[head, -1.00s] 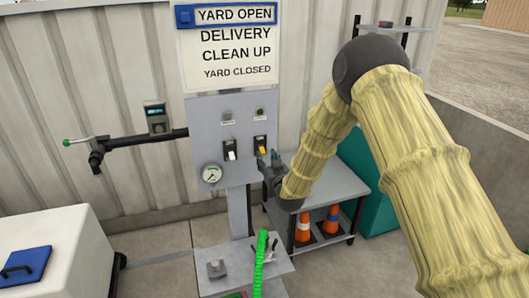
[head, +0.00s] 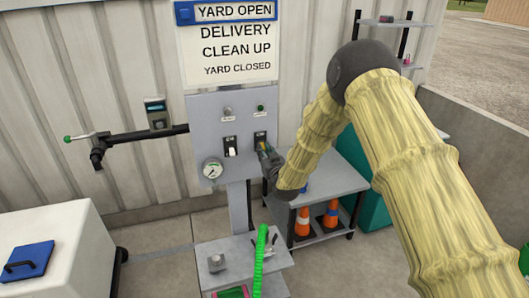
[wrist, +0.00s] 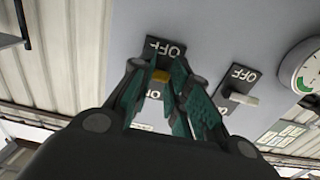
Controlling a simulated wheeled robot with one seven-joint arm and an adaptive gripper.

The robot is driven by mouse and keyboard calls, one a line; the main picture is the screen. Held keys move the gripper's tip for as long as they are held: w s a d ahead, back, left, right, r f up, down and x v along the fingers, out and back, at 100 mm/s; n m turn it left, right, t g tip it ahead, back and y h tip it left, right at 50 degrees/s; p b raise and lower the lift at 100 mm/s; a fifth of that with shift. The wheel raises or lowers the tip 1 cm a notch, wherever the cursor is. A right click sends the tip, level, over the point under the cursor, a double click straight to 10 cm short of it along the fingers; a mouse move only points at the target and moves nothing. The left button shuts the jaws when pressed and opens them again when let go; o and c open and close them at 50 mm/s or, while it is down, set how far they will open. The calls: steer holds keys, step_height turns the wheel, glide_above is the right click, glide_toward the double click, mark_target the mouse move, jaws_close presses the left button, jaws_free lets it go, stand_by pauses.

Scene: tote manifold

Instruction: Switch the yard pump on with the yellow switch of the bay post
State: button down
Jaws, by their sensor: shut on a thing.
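The grey bay post panel (head: 205,130) stands before the corrugated wall. Its yellow switch (wrist: 161,76) shows between my fingertips in the wrist view, between an OFF mark and an ON mark. In the head view my fingers largely hide this switch. My gripper (head: 265,154) is at the switch's black plate (head: 260,138), with its teal fingers (wrist: 158,82) closed about the yellow lever. The lever's exact tilt is hard to tell. A white switch (head: 231,151) is beside it, also in the wrist view (wrist: 240,98).
A pressure gauge (head: 213,170) sits at the panel's lower left. A green lamp (head: 260,108) is above the yellow switch. A dark pipe arm (head: 145,138) reaches out left. A grey shelf table (head: 335,180) with orange cones stands right of the post.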

mark_target(262, 144)
steer(key=shift+r, duration=0.1)
steer(key=shift+r+g+h+p, duration=0.35)
steer(key=shift+r+g, duration=0.2)
steer(key=shift+g, duration=0.55)
steer(key=shift+r+g+h+p, duration=0.3)
steer(key=shift+r+g, duration=0.2)
steer(key=shift+g, duration=0.6)
steer(key=g, duration=0.1)
steer(key=r+g+h+p, duration=0.1)
steer(key=g, duration=0.1)
steer(key=shift+w+r, duration=0.15)
steer(key=shift+w+a+r+g+h+p, duration=0.15)
steer(key=shift+g+h+p, duration=0.1)
steer(key=shift+g, duration=0.35)
steer(key=shift+w+d+r+g+h+p, duration=0.15)
steer(key=shift+g+h+p, duration=0.1)
steer(key=shift+g, duration=0.35)
steer(key=shift+a, duration=0.1)
steer(key=c, duration=1.4)
jaws_free()
steer(key=shift+o, duration=0.2)
steer(key=shift+s, duration=0.15)
steer(key=v, duration=1.2)
